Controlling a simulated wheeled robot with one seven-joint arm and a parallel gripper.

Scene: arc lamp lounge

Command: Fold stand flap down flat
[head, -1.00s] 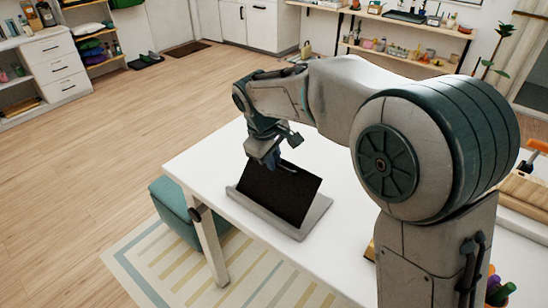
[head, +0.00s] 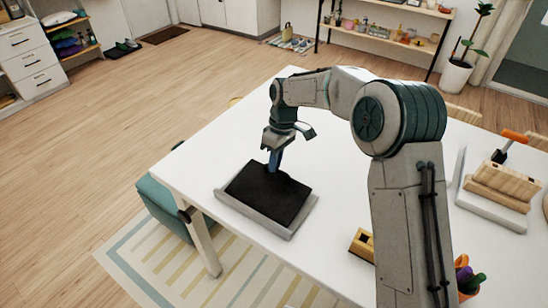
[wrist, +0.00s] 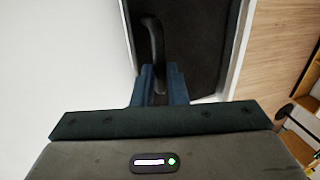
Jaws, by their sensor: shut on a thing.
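The stand lies on the white table, with a light grey base (head: 253,217) and a black flap (head: 262,198). The flap lies low over the base, nearly flat; I cannot tell if a small gap is left under it. My gripper (head: 274,163) is at the flap's far edge, pointing down. In the wrist view my gripper's blue fingers (wrist: 160,88) are shut on a dark curved handle (wrist: 152,38) on the flap. The fingers hide the end of the handle. The stand's pale rim (wrist: 240,40) shows at the right there.
A small wooden box (head: 362,244) stands on the table (head: 330,200) right of the stand. A teal stool (head: 165,212) stands by the table's left edge.

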